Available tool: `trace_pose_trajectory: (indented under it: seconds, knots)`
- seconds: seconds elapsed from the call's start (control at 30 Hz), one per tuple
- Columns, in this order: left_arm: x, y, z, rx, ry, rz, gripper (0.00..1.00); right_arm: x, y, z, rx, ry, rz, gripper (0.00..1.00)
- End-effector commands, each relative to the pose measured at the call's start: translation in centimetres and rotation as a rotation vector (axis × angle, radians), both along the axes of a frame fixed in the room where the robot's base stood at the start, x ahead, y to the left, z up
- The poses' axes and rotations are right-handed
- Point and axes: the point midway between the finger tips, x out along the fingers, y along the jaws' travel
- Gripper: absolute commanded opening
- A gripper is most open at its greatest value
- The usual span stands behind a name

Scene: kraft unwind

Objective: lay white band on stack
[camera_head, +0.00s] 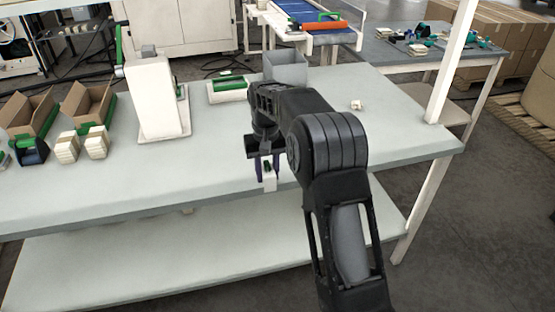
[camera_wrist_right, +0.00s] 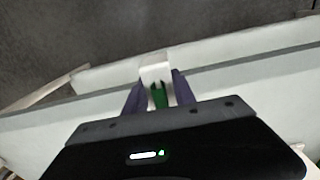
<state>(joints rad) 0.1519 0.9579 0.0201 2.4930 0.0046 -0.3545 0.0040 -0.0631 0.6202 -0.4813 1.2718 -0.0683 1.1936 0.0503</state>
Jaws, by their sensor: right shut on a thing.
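My right gripper (camera_head: 267,172) points down near the front edge of the table and is shut on a small white band (camera_head: 270,184). In the right wrist view the white band (camera_wrist_right: 157,72) sticks out beyond the dark purple fingertips (camera_wrist_right: 158,95), with a green part between them. Two small cream stacks (camera_head: 67,147) (camera_head: 97,142) stand at the left of the table, well apart from the gripper. I cannot tell which stack the task names. My left gripper is not in view.
The table (camera_head: 220,172) has free room in its middle. A tall white device (camera_head: 152,95), a green-topped box (camera_head: 229,88), a grey bin (camera_head: 286,68) and cardboard trays (camera_head: 86,103) stand toward the back and left. A small white piece (camera_head: 356,105) lies on the right.

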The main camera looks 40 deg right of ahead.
Motion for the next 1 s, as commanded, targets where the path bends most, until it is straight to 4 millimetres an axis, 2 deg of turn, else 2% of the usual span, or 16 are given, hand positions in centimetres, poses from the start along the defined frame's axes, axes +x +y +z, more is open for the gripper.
trace_pose_trajectory:
  seconds: [0.27, 0.33, 0.5, 0.6, 0.7, 0.8, 1.0]
  knots:
    - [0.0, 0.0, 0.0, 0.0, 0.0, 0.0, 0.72, -0.9, 5.8, -5.2, -0.001, 0.005, 0.1, 0.02]
    - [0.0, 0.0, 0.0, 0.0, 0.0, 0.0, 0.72, -1.6, 7.8, -7.0, -0.002, 0.007, 0.136, 0.02]
    - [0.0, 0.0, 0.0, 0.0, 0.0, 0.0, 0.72, -4.5, 13.4, -11.7, 0.0, 0.007, 0.245, 0.02]
    - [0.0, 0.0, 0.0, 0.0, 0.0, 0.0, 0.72, -6.5, 16.0, -13.7, 0.001, 0.003, 0.299, 0.02]
    - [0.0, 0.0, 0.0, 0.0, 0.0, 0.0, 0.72, -7.9, 17.5, -15.0, 0.003, 0.001, 0.333, 0.02]
    - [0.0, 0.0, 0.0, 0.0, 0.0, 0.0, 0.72, -8.6, 18.2, -15.5, 0.004, -0.002, 0.349, 0.02]
    - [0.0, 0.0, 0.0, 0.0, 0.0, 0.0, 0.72, -8.7, 18.4, -15.6, 0.004, -0.004, 0.353, 0.02]
